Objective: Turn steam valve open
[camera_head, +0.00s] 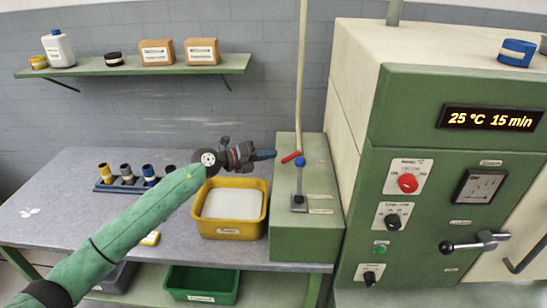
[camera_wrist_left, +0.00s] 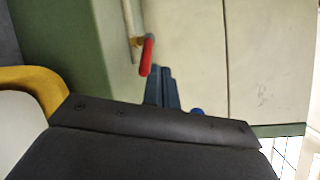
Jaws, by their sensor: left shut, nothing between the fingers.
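The handle also shows in the left wrist view (camera_wrist_left: 147,55), close to the fingertips. My left gripper (camera_head: 272,155) is shut and empty, just left of the red handle. Its blue-grey fingers (camera_wrist_left: 165,88) show in the left wrist view, and I cannot tell whether they touch the handle. My right gripper is not in view.
The green machine (camera_head: 420,245) is to the right. A yellow bin (camera_head: 234,232) stands on the table below my gripper. A shelf (camera_head: 130,69) hangs at upper left.

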